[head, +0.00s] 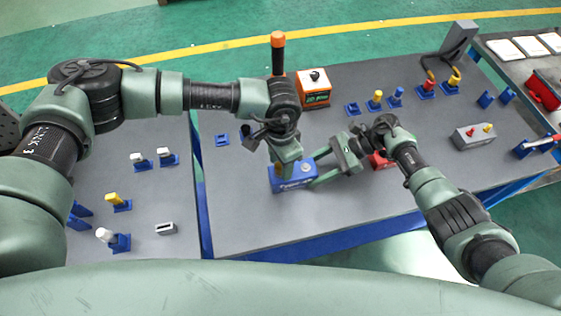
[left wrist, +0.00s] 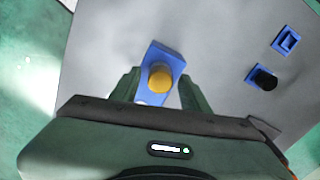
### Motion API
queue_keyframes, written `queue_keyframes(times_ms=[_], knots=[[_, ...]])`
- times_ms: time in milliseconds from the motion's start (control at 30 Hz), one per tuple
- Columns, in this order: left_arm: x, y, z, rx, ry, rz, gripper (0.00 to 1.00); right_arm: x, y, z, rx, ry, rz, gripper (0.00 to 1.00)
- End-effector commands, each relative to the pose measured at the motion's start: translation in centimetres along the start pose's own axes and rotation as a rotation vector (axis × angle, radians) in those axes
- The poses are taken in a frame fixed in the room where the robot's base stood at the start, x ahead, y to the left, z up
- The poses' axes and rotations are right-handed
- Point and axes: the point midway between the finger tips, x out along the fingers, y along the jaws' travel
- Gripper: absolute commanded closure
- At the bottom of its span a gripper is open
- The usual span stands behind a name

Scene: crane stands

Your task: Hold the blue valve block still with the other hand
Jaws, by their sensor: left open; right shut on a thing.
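The blue valve block (head: 292,184) sits on the grey table near its front edge, with pale lettering on its front face. Its yellow knob (left wrist: 160,77) stands on top in the left wrist view. My left gripper (head: 285,160) points down over the block, open, with one finger on each side of the knob; in the left wrist view (left wrist: 157,92) there is a gap beside the knob. My right gripper (head: 316,169) reaches in from the right and is shut on the block's right end. The left gripper partly hides the knob in the head view.
An orange box (head: 313,92) and an orange-topped post (head: 278,55) stand behind. A red object (head: 380,161) lies under my right wrist. Blue holders with yellow, red and blue pieces (head: 376,101) stand at the back right.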

Motion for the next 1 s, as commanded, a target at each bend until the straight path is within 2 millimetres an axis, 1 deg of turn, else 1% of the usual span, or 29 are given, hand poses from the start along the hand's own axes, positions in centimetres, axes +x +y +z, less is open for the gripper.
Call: queue_keyframes(times_ms=[100, 333, 533, 767, 900, 1000], knots=[[0.00, -0.01, -0.01, -0.160, 0.001, 0.000, 0.54, -0.04, -0.07, 0.08, -0.001, -0.001, -0.001, 1.00], [0.02, 0.00, 0.00, -0.329, 0.000, 0.000, 0.54, -0.04, -0.07, 0.09, -0.001, -0.001, -0.001, 1.00], [0.02, 0.01, 0.02, -0.611, -0.001, 0.001, 0.54, -0.04, -0.07, 0.09, -0.001, -0.001, -0.001, 1.00], [0.01, -0.01, -0.02, -0.780, 0.000, 0.001, 0.54, -0.04, -0.07, 0.09, -0.001, -0.001, -0.001, 1.00], [0.05, 0.01, 0.02, -0.986, -0.001, 0.001, 0.54, -0.04, -0.07, 0.09, -0.001, -0.001, -0.001, 1.00], [0.01, 0.00, 0.01, -1.100, -0.001, 0.000, 0.54, -0.04, -0.07, 0.09, -0.001, -0.001, -0.001, 1.00]])
